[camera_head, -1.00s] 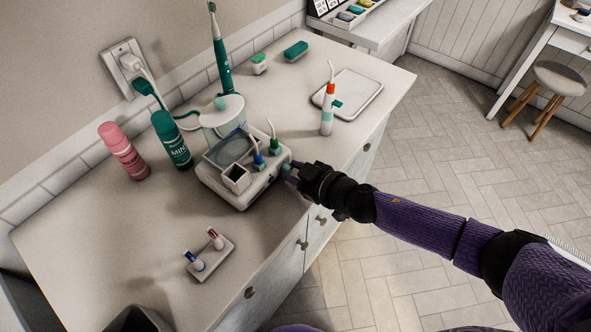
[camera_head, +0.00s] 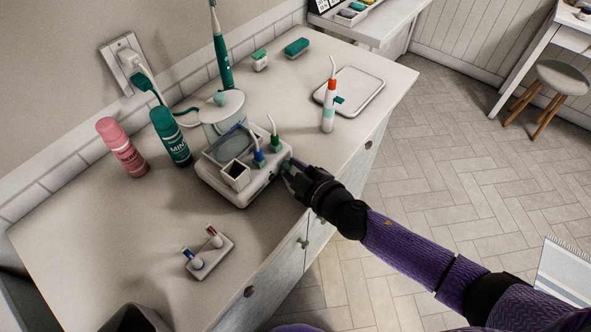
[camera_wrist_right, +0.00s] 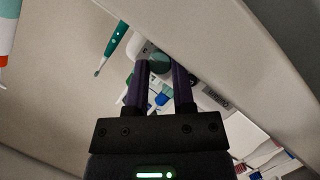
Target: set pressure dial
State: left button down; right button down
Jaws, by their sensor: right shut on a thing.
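The white water flosser base (camera_head: 229,182) stands on the counter with a clear tank and two upright nozzles, one blue-based (camera_head: 259,158) and one green-based (camera_head: 276,140). My right gripper (camera_head: 290,170) is at the right front face of the base, shut on the teal pressure dial. In the right wrist view the round teal dial (camera_wrist_right: 160,63) sits between my two fingertips (camera_wrist_right: 160,68). In the head view the fingers mostly hide the dial, and its setting cannot be read. My left gripper is not in view.
A green bottle (camera_head: 171,138) and a pink bottle (camera_head: 122,148) stand left of the base. A small tip holder (camera_head: 210,259) lies in front. An orange-and-white flosser handle (camera_head: 329,108) and white tray (camera_head: 352,91) are at the right. The counter's front edge runs under my right arm.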

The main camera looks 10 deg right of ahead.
jog(key=shift+n+t, duration=0.3)
jog(key=shift+n, duration=0.2)
jog(key=shift+c, duration=2.2)
grip_release()
jog(key=shift+a+f, duration=0.1)
